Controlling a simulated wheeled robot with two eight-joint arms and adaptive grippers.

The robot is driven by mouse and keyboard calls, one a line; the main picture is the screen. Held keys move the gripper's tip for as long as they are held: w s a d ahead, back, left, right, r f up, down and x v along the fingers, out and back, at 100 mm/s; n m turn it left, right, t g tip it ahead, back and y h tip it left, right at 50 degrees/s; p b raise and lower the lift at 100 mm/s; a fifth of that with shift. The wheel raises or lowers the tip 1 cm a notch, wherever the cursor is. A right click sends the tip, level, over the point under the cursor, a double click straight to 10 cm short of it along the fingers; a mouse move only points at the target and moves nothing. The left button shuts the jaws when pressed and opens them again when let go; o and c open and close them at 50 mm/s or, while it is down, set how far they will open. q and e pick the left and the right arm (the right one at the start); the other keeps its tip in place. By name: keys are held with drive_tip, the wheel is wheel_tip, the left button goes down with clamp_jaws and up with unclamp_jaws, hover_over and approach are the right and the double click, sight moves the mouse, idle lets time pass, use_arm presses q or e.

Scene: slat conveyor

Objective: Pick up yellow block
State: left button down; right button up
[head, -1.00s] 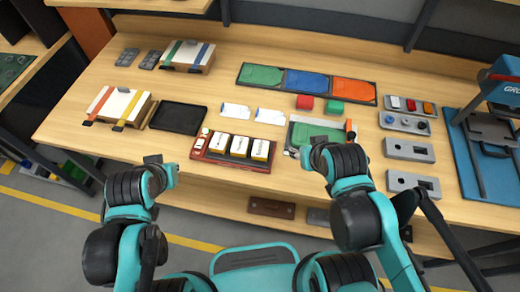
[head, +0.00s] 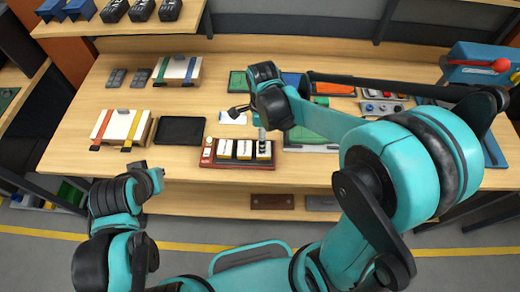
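A red tray (head: 240,166) on the table holds three blocks with white tops and dark markings. The left block (head: 225,149), middle block (head: 244,150) and right block (head: 264,150) show some yellow at their lower edges. No all-yellow block is visible. My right gripper (head: 250,122) is above the back of the tray. Its fingers are apart, one near the right block and one toward the left, with nothing between them; contact cannot be told. My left gripper (head: 148,171) is open and empty at the table's front edge, left of the tray.
A black tray (head: 181,131) and a white box with orange and yellow straps (head: 120,126) stand left of the red tray. My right arm hides much of the right side, including parts of the coloured bins and a green-grey board (head: 300,140).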

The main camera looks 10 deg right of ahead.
drive_tip(key=f, duration=0.2)
drive_tip(key=f+b, duration=0.1)
drive_tip(key=f, duration=0.2)
drive_tip(key=f+b, duration=0.1)
drive_tip(key=f, duration=0.1)
drive_tip(key=shift+w+d+f, duration=0.25)
drive_tip(key=shift+d+f, duration=0.1)
drive_tip(key=shift+d, duration=0.05)
drive_tip(key=c, duration=1.2)
